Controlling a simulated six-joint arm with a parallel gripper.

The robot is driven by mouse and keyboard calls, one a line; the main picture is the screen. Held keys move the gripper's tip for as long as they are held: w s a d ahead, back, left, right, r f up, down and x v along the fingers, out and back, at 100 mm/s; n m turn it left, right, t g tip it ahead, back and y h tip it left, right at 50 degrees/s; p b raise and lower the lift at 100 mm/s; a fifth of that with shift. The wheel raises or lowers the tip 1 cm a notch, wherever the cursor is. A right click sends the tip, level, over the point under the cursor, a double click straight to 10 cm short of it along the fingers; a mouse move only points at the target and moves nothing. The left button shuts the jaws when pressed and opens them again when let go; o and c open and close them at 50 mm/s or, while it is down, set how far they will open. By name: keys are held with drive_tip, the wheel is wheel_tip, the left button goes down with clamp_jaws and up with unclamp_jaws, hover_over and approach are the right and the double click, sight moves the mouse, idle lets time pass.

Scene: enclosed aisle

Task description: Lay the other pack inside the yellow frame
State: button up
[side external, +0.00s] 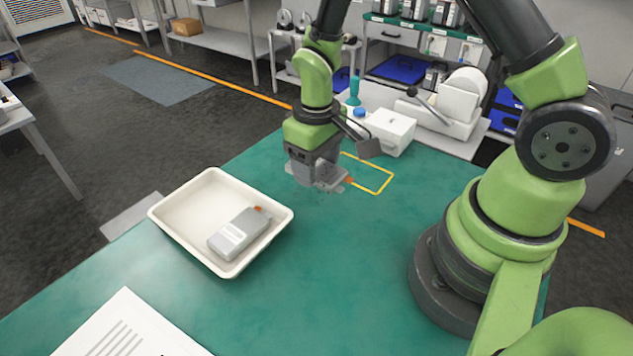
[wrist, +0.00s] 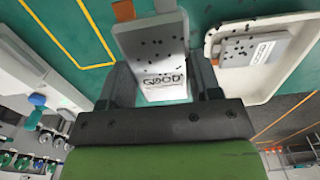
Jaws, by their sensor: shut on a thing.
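My gripper (side external: 316,178) is shut on a grey pack with an orange tab, low over the green table. In the wrist view the held pack (wrist: 152,45) sits between the fingers (wrist: 160,75), showing a white "GOOD" label and dark specks. The yellow frame (side external: 386,184) is an outline on the table just right of the gripper; it also shows in the wrist view (wrist: 97,31). The pack is beside the frame, its orange end near the outline. I cannot tell whether it touches the table. A second grey pack (side external: 238,233) lies in the cream tray (side external: 170,212).
A white box (side external: 392,131) and a white lever device (side external: 447,114) stand behind the frame. A teal bottle (side external: 354,91) is near them. A printed sheet (side external: 130,330) lies at the front left. The table between tray and my base is clear.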

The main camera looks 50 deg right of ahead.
drive_tip(key=d+r, duration=0.2)
drive_tip(key=d, duration=0.1)
hover_over(358, 172)
wheel_tip(358, 172, down, 5)
drive_tip(key=shift+f, duration=2.2)
drive_tip(key=shift+f, duration=0.15)
drive_tip(key=o, duration=1)
drive_tip(key=shift+c, duration=0.2)
